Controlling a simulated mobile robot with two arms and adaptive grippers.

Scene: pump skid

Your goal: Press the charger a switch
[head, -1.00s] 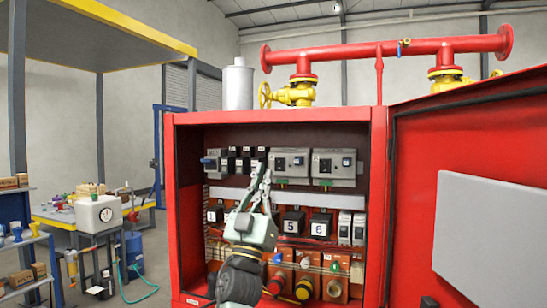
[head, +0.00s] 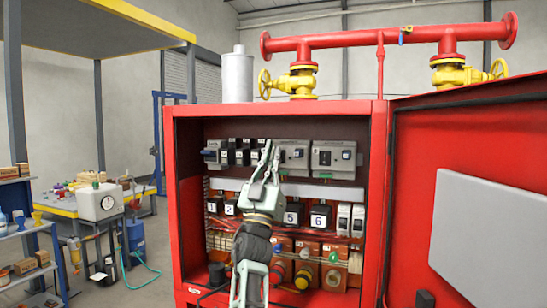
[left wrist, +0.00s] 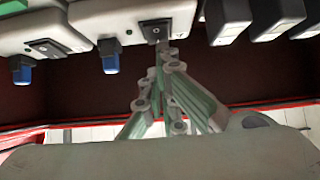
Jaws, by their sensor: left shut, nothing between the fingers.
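Two grey charger units sit side by side in the top row of the red cabinet: the left one (head: 298,163) and the right one (head: 334,158). Which is charger A cannot be read. My left gripper (head: 270,147) is shut and empty, in front of the left unit's left end and partly hiding it. In the left wrist view the fingertips (left wrist: 165,52) are at or just in front of the dark rocker switch (left wrist: 155,30) on that unit (left wrist: 85,22). Contact cannot be told. A blue knob (left wrist: 110,56) sits beside the switch. My right gripper is not in view.
Black breakers (head: 236,155) stand left of the chargers. Below are numbered blocks (head: 320,217) and coloured buttons (head: 304,277). The open red door (head: 480,130) bounds the right side. A workbench (head: 62,208) stands far left.

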